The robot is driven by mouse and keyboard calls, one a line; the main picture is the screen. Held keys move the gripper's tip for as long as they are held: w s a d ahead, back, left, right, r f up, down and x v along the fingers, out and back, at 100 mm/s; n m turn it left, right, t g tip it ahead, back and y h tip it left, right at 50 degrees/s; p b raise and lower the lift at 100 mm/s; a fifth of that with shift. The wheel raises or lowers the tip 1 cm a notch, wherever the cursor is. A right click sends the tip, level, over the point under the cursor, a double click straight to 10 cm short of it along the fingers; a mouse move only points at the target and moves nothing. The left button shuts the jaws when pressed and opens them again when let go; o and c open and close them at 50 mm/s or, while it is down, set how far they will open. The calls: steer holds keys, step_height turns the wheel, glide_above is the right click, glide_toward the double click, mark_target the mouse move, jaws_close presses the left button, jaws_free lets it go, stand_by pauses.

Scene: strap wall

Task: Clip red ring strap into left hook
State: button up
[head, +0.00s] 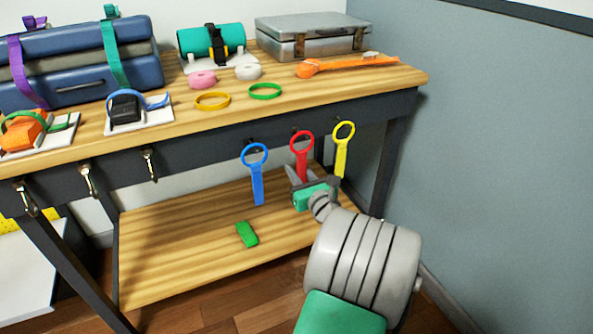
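The red ring strap (302,147) hangs from the dark front rail of the workbench, ring at the top, between a blue and a yellow ring strap. My gripper (308,178) is at the red strap's lower end. Its grey fingers look spread apart, one on the left of the strap's tail and one on the right. The strap's lowest part is partly hidden by the gripper, and I see no clear contact. The left hook (27,199) is a metal clip on the rail at the far left, with nothing hanging on it.
Two more metal hooks, the middle one (88,181) and the right one (150,165), hang empty. The blue strap (257,173) and yellow strap (343,148) hang close beside the red one. A green block (247,233) lies on the lower shelf (180,260).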

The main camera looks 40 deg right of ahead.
steer(key=o, duration=0.4)
steer(key=shift+c, duration=0.2)
